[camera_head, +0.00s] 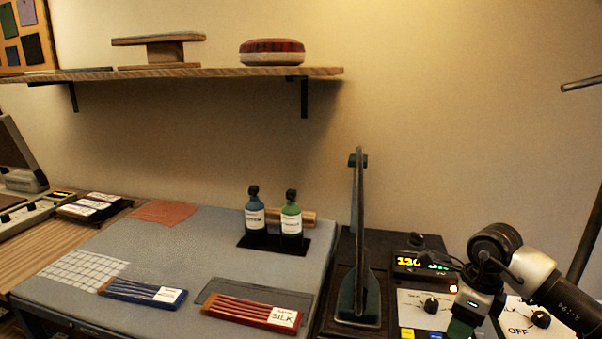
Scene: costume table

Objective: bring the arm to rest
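My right arm comes in at the lower right. Its gripper (462,326) points down in front of the dial panel, low in the picture. The fingertips are cut off or hidden at the bottom edge, so I cannot tell if it is open or shut. I see nothing clearly held in it. My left arm and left gripper are not in view.
Close to the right arm stand a dial panel (412,300) with a lit display and an upright dark press-like stand (357,285). A blue bottle (254,219), green bottle (291,222), blue pack (135,293) and red pack (245,311) occupy the grey mat (190,262).

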